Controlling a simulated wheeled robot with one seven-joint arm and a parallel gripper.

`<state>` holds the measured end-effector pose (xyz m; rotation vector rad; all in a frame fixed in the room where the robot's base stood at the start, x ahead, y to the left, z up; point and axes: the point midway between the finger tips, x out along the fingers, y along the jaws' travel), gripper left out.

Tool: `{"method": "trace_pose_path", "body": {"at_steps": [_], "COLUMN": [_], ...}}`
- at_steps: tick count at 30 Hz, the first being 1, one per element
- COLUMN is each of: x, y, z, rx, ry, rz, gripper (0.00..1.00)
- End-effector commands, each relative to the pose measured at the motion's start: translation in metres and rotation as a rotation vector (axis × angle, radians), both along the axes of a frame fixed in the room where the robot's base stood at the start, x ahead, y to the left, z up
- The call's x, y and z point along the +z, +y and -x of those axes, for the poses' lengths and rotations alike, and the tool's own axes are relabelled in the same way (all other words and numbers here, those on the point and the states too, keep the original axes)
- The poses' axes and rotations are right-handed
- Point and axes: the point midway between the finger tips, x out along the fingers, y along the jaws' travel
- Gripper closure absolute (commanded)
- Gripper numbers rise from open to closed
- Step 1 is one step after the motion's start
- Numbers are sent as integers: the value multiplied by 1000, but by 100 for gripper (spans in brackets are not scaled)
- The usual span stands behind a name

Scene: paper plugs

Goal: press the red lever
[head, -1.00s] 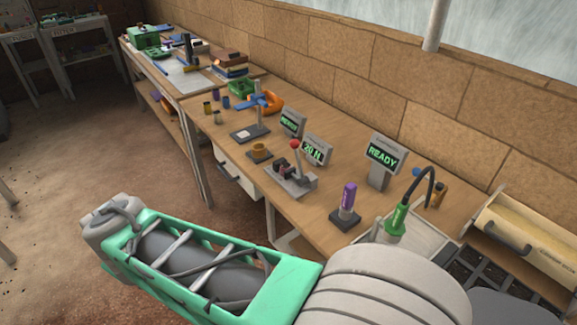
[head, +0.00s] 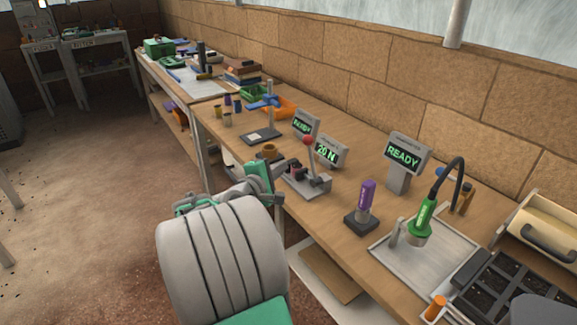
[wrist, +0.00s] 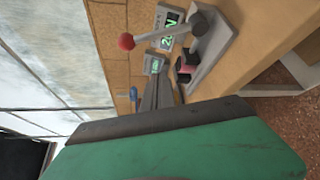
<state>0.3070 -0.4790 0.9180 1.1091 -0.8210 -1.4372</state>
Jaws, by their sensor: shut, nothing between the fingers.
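The red lever is a grey rod topped by a red ball (head: 308,140). It rises at a tilt from a grey press base (head: 314,186) on the bench. In the wrist view the red ball (wrist: 126,41) and its rod show at the top, with a small pink piece (wrist: 185,69) in the press. My gripper (wrist: 156,82) is shut and empty, its grey fingers pointing toward the displays beside the press, apart from the red ball in the picture. In the head view my green wrist is left of the press; the fingertips are hard to make out there.
Green-lit displays stand behind the press, one reading 20 N (head: 330,152) and one READY (head: 404,160). An orange-brown cup (head: 270,151) is behind left. A purple-handled tool (head: 366,197) and a green tool (head: 424,217) on a tray stand right.

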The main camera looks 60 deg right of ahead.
Motion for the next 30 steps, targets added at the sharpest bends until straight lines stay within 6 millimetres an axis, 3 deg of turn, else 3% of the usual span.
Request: {"method": "trace_pose_path", "body": {"at_steps": [11, 18, 30], "x": [-17, -2, -1], "y": [-81, -73, -71], "z": [-1, 29, 34], "rx": [-4, 0, 1], "ry": [0, -2, -2], "rz": [-1, 0, 0], "gripper": [100, 100, 100]}}
